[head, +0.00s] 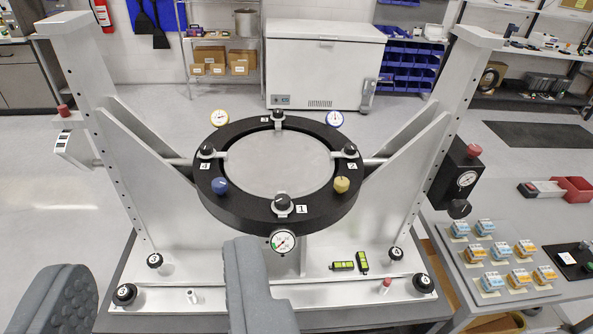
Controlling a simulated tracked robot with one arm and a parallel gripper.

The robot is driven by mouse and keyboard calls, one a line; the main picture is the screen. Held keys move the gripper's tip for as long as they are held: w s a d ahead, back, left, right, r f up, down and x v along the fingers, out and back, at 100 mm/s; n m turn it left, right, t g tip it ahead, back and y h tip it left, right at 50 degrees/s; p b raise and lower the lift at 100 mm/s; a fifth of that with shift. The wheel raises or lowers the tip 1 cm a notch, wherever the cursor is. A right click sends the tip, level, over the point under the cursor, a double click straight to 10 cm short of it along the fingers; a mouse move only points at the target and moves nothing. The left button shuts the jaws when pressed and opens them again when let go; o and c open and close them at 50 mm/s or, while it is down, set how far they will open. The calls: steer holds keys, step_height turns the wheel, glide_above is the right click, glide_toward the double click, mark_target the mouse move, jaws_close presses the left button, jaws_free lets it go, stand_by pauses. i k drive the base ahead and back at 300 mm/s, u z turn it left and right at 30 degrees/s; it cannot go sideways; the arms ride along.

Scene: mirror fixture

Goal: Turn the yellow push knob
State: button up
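The yellow push knob (341,185) sits on the front right of the black ring (240,207) of the mirror fixture. It is small and round, in plain view. My gripper (158,258) shows as two grey ribbed fingers at the bottom left. The fingers are wide apart with nothing held between them. The right finger's tip is just below the ring's front edge, left of and nearer than the yellow knob, and apart from it. The left finger is cut off by the lower picture edge.
A blue knob (220,185) is on the ring's front left, and a black knob (283,203) is at the front. A gauge (283,241) hangs below it. White uprights (75,70) flank the ring. A table with several small blocks (519,277) stands at right.

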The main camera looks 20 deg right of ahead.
mark_target(341, 184)
steer(key=u, duration=0.2)
steer(key=i, duration=1)
steer(key=z, duration=0.1)
